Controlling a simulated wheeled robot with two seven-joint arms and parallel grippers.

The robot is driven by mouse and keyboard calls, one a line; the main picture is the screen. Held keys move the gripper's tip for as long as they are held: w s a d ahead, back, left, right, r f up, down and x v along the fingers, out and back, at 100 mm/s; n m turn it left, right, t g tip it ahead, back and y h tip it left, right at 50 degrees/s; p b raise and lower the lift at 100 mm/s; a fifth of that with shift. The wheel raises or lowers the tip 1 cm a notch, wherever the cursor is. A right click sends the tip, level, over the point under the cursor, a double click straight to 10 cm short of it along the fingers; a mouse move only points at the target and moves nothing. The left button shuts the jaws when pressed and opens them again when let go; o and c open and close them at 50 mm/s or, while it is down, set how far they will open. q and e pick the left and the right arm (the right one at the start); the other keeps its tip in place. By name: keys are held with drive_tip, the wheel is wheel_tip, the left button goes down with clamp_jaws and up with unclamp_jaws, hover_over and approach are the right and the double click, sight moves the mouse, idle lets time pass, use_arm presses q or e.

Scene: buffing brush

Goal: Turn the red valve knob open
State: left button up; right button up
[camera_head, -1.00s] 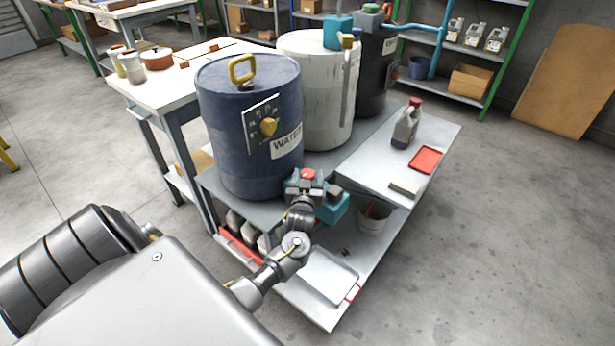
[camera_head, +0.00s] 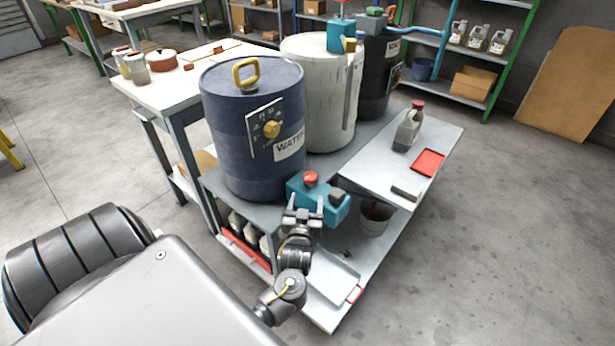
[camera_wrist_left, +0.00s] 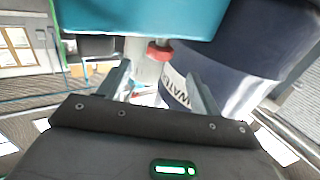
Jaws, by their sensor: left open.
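The red knob (camera_head: 311,178) sits on top of a teal valve body (camera_head: 330,212) in front of the blue drum. My left gripper (camera_head: 303,214) is open and empty, in front of the teal body and lower than the knob in the head view, apart from the knob. In the left wrist view, a red part (camera_wrist_left: 158,52), probably the knob, shows beside the teal body (camera_wrist_left: 140,14), beyond my open fingers (camera_wrist_left: 158,92). Whether the knob is turned cannot be told. My right gripper is out of view.
A blue drum (camera_head: 228,130) with a yellow dial stands behind the valve, beside a white drum (camera_head: 318,120). A grey bottle (camera_head: 407,130) and red tray (camera_head: 428,162) rest on the bench (camera_head: 380,160). A bucket (camera_head: 376,219) stands on the lower shelf. Floor at right is clear.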

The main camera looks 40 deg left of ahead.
use_arm(q)
drive_tip(key=shift+s+d, duration=0.15)
drive_tip(key=shift+s, duration=0.05)
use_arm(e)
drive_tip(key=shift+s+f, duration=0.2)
use_arm(q)
drive_tip(key=m+t+h+p, duration=0.25)
drive_tip(key=m+h, duration=0.25)
drive_tip(key=h, duration=0.3)
approach(313, 175)
drive_tip(key=f, duration=0.2)
drive_tip(key=w, duration=0.3)
drive_tip(key=w+a+b, duration=0.1)
drive_tip(key=w, duration=0.5)
drive_tip(key=shift+w+a+r, duration=0.1)
drive_tip(key=shift+w+a, duration=0.2)
drive_tip(key=shift+w, duration=0.05)
drive_tip(key=shift+w+a+b, duration=0.1)
drive_tip(key=shift+w+b, duration=0.2)
drive_tip(key=shift+w, duration=0.3)
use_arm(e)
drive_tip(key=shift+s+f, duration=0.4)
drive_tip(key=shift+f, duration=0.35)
